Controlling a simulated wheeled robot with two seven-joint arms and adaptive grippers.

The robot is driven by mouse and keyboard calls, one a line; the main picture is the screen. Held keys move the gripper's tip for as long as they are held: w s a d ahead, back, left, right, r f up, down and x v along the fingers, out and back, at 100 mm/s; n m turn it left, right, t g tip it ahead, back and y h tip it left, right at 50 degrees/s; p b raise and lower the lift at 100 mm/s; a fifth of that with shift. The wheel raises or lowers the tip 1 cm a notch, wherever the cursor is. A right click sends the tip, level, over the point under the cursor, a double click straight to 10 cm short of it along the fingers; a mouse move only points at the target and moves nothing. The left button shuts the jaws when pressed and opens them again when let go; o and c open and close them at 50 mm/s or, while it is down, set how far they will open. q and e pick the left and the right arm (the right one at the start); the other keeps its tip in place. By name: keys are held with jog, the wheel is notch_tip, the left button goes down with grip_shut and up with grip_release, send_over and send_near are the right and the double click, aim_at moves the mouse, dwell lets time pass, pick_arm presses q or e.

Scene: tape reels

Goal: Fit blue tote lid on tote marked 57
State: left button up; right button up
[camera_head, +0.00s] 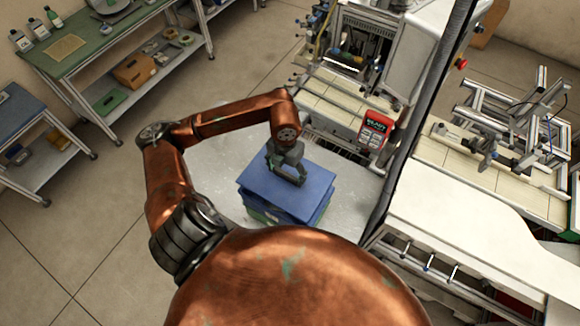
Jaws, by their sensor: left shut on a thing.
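The blue lid (262,183) is a flat panel seen from above, at the middle of the head view. It lies over or just above a blue tote (318,207), whose sides show below its right and front edges. I cannot tell whether the lid is seated, and no number 57 is readable. A greenish layer (262,215) shows low at the tote's front left. My left gripper (287,178) points down and is shut on the lid near its middle right. My right gripper is out of view.
The tote stands on a pale grey tabletop (222,160). A red device with a screen (375,130) stands behind right, by a white-framed machine (365,45). A dark post (405,150) rises at right, beside a white counter (440,215). Green shelving (85,55) stands far left.

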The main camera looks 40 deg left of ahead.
aim_at(286, 181)
pick_arm(q)
jog(key=shift+s+f, duration=0.1)
jog(key=shift+f, duration=0.35)
jog(key=shift+f+b, duration=0.35)
jog(key=shift+b, duration=0.05)
jog(key=shift+f, duration=0.35)
jog(key=shift+f+b, duration=1.1)
jog(key=shift+f, duration=0.5)
jog(key=shift+f+b, duration=0.85)
jog(key=shift+f, duration=0.05)
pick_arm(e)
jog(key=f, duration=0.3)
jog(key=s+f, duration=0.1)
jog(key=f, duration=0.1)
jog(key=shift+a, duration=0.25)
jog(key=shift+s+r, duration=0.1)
pick_arm(q)
jog(key=o, duration=1.3)
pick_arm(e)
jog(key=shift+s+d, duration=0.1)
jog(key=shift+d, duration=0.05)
